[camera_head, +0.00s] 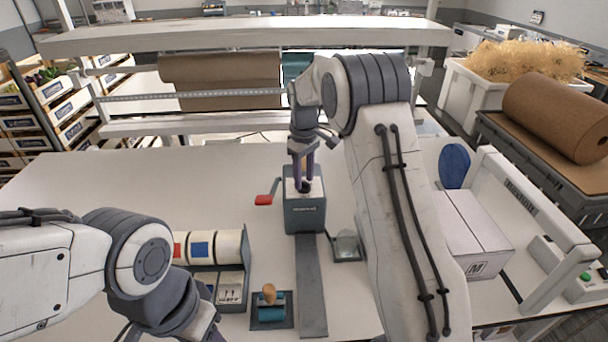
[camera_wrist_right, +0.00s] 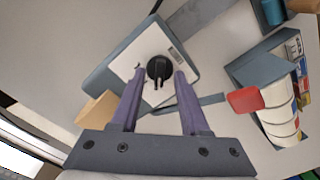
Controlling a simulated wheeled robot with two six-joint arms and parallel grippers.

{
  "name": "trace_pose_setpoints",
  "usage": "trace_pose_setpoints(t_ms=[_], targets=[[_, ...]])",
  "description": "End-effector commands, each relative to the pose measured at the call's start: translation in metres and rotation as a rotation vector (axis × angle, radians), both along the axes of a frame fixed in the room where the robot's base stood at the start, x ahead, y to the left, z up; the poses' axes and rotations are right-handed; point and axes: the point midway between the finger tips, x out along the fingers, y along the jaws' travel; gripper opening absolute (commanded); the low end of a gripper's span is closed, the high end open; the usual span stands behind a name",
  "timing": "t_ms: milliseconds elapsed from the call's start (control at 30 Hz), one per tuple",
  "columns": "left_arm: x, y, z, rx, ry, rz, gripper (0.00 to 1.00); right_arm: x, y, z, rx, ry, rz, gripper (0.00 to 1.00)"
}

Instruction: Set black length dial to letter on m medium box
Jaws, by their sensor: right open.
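The black length dial (camera_wrist_right: 160,70) sits on the white top face of a grey-blue dispenser (camera_head: 305,214), which stands on the table. My right gripper (camera_head: 304,185) is above this dispenser. In the right wrist view its two purple fingers (camera_wrist_right: 158,84) are open, with the dial between and just beyond their tips; I cannot tell whether they touch it. The letters around the dial are too small to read. The medium box (camera_head: 474,236), white and marked M, stands at the right. My left arm comes in at lower left, and its gripper is out of the picture.
A red handle (camera_head: 264,199) sticks out from the dispenser's left side. A rack of tape or label rolls (camera_head: 228,246), a stamp (camera_head: 269,296) and a small dish (camera_head: 346,246) stand nearby. The table's left part is clear. A white frame (camera_head: 530,215) stands by the box.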

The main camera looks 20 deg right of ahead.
Motion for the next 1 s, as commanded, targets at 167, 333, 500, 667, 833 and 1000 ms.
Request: trace_pose_setpoints(t_ms=[167, 333, 500, 667, 833, 1000], targets=[[0.0001, -0.0001, 0.0013, 0.0, 0.0, 0.0, 0.5, -0.0005, -0.0008, -0.005, 0.0, 0.0, -0.001, 0.45], [0.0001, -0.0001, 0.001, 0.0, 0.0, 0.0, 0.5, -0.0004, -0.0011, -0.0049, 0.0, 0.0, -0.002, 0.45], [0.0001, -0.0001, 0.001, 0.0, 0.0, 0.0, 0.5, -0.0005, -0.0012, -0.0046, 0.0, -0.001, -0.002, 0.0], [0.0, 0.0, 0.0012, 0.0, 0.0, 0.0, 0.5, -0.0004, -0.0011, -0.0044, 0.0, -0.001, -0.003, 0.0], [0.0, -0.0001, 0.0023, 0.0, 0.0, 0.0, 0.5, -0.0003, -0.0011, -0.0039, 0.0, -0.001, -0.03, 0.0], [0.0, -0.0001, 0.0048, 0.0, 0.0, -0.001, 0.5, -0.0001, -0.0009, -0.0033, 0.0, -0.001, -0.108, 0.0]])
